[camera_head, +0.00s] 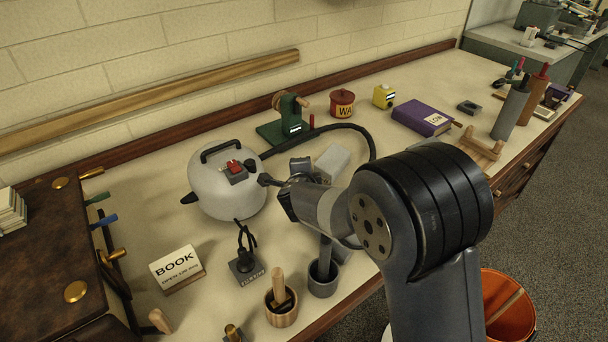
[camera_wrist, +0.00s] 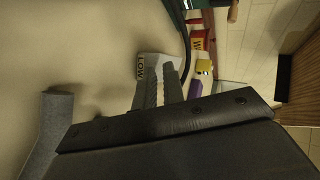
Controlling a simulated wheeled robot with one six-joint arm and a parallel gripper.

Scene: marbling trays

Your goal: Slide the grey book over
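The grey book (camera_head: 332,162) lies on the pale bench, just behind my wrist in the head view, which covers part of it. In the wrist view the grey book (camera_wrist: 167,63) lies beyond my fingertips, with a cream label (camera_wrist: 141,68) at its left end. My gripper (camera_wrist: 164,84) points toward it; its two ridged fingers are close together and overlap the book's near side. I cannot tell whether they touch it or whether a gap stays between them. In the head view my arm hides most of the fingers.
A round grey kettle-like pot (camera_head: 225,185) stands left of my gripper, with a black hose curving behind the book. A green device (camera_head: 283,125), a red tin (camera_head: 342,104), a yellow box (camera_head: 384,96) and a purple book (camera_head: 421,117) stand behind. A grey cup (camera_head: 322,283) stands in front.

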